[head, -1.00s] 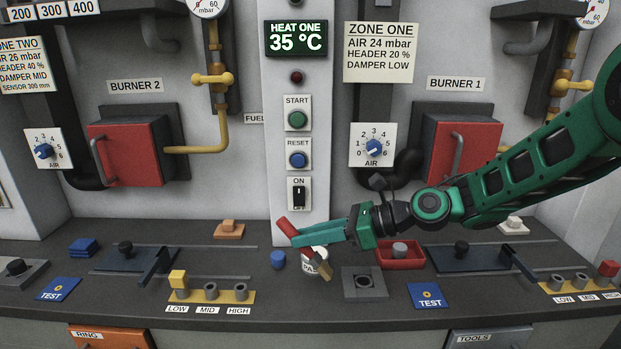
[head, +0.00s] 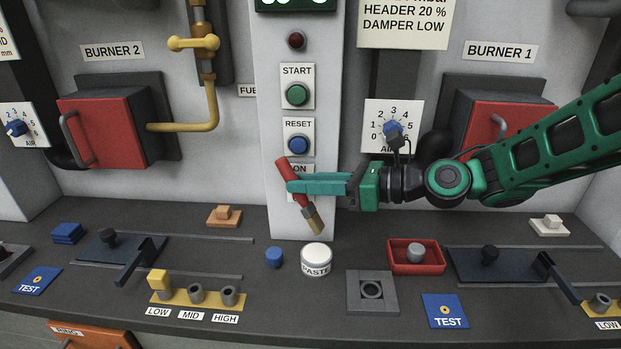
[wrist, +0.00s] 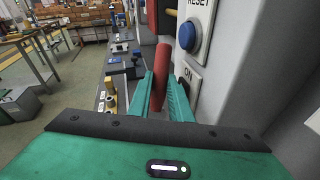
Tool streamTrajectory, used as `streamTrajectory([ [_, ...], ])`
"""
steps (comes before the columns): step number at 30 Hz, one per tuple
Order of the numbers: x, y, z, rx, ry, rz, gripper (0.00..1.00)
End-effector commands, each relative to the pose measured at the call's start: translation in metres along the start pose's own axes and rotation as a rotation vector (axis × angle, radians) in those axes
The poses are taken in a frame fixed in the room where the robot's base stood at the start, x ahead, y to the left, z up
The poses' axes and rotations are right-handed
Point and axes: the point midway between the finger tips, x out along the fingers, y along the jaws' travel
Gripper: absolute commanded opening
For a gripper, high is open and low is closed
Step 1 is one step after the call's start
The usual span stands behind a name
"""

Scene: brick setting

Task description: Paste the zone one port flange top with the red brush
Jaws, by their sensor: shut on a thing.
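My gripper (head: 292,186) is shut on the red brush (head: 283,164) by its red handle, in front of the grey column. The brush is tilted, with its tan bristles (head: 314,221) pointing down and right, above the bench. In the wrist view the red handle (wrist: 161,62) stands between the two green fingers. The white paste pot (head: 317,258) stands on the bench below and slightly right of the bristles, apart from them.
A blue cylinder (head: 274,257) stands left of the pot. A red tray (head: 398,268) with a grey knobbed piece lies to the right, near a dark slide plate (head: 508,265). A blue TEST card (head: 445,311) lies in front. The column's buttons (head: 298,145) are close behind my gripper.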

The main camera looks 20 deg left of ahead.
Motion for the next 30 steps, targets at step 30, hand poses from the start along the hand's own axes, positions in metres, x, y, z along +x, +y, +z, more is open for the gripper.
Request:
streamTrajectory([
  [30,0.008,-0.010,-0.052,0.001,0.000,-0.004,0.00],
])
